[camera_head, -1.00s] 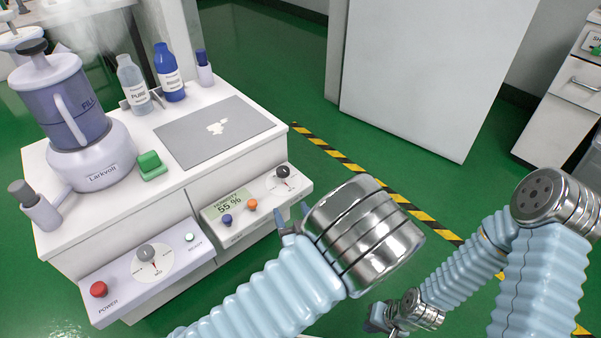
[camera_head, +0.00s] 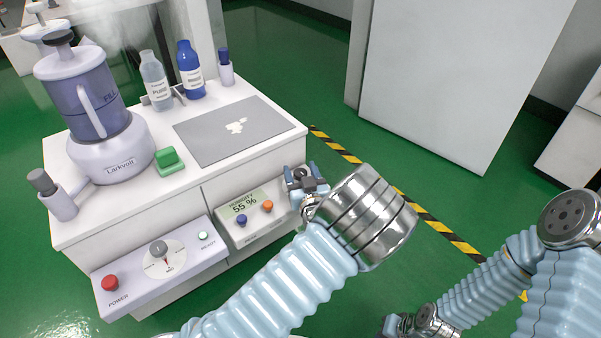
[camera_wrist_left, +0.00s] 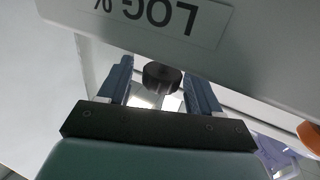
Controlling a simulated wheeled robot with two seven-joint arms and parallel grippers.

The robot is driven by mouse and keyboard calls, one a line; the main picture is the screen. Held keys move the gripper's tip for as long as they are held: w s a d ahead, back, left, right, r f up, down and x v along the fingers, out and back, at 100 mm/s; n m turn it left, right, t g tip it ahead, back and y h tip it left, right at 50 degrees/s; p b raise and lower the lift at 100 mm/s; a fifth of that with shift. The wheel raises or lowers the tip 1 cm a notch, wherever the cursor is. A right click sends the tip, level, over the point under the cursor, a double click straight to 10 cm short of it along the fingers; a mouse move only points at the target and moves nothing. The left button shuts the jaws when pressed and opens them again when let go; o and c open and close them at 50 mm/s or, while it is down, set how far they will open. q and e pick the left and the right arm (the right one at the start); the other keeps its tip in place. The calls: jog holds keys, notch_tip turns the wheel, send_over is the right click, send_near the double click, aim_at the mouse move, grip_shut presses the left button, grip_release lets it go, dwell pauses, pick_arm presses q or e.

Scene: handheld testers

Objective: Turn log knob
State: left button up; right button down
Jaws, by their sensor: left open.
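My left gripper (camera_head: 305,182) is at the right end of the humidity tester's front panel (camera_head: 240,232) in the head view. It covers the log dial there. In the left wrist view a short dark round knob (camera_wrist_left: 161,77) lies between the two open fingers of the left gripper (camera_wrist_left: 158,88). Whether a finger touches it I cannot tell. An upside-down label reading LOG % (camera_wrist_left: 165,18) is on the panel by the knob. My right gripper (camera_head: 400,325) is partly in view at the bottom edge, and its jaws are unclear.
The panel has a humidity display (camera_head: 243,203), a blue knob (camera_head: 241,220) and an orange knob (camera_head: 267,206). To its left is another panel with a red power button (camera_head: 110,283) and a grey-topped dial (camera_head: 159,248). A juicer-like machine (camera_head: 112,158) and bottles stand on top.

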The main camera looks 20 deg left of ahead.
pick_arm(q)
jog(key=shift+w+a, duration=0.1)
jog(key=c, duration=0.9)
jog(key=m+h+b, duration=0.1)
jog(key=h, duration=0.1)
jog(key=m+t+h+b, duration=0.1)
jog(key=shift+a+f+m+t+h, duration=0.1)
jog(key=shift+a+m+t+h, duration=0.05)
jog(key=shift+m+t+h, duration=0.2)
jog(key=shift+c, duration=0.2)
jog(key=shift+m+t+h+b, duration=0.35)
jog(key=shift+m+h, duration=0.6)
jog(key=shift+h, duration=0.6)
jog(key=o, duration=0.9)
jog(key=shift+o, duration=0.2)
